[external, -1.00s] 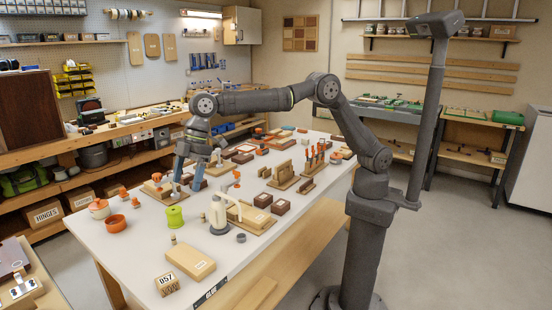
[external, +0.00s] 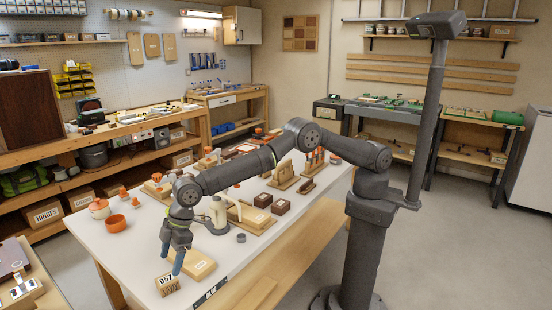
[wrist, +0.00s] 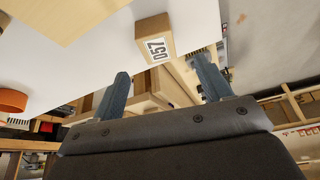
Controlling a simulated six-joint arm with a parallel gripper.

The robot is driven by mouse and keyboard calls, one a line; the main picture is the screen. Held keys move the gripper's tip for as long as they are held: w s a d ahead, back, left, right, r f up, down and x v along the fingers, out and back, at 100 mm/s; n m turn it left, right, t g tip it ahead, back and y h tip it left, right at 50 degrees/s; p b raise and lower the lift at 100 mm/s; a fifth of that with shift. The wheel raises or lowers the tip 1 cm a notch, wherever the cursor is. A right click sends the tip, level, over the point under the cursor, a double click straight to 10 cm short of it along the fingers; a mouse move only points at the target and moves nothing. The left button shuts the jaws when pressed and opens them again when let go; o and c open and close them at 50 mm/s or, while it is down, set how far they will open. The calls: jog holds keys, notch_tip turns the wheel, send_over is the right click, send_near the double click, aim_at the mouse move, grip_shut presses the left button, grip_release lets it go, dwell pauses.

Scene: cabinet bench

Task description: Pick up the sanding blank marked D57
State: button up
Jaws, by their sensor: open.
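The sanding blank marked D57 (external: 168,285) is a small tan wooden block with a white label, standing at the near front corner of the white table.
A flat tan wooden board (external: 196,262) lies right beside the blank, close to my fingers. A cream bottle-like object (external: 219,213) stands behind. The table's left front area is clear.

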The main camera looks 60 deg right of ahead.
aim_at(168, 279)
jog(key=shift+x, duration=1.5)
jog(key=f, duration=0.3)
jog(key=shift+w+a+f, duration=0.2)
jog(key=shift+f, duration=0.05)
jog(key=shift+x, duration=0.8)
jog(key=c, duration=1)
jog(key=shift+c, duration=0.4)
jog(key=shift+r, duration=0.1)
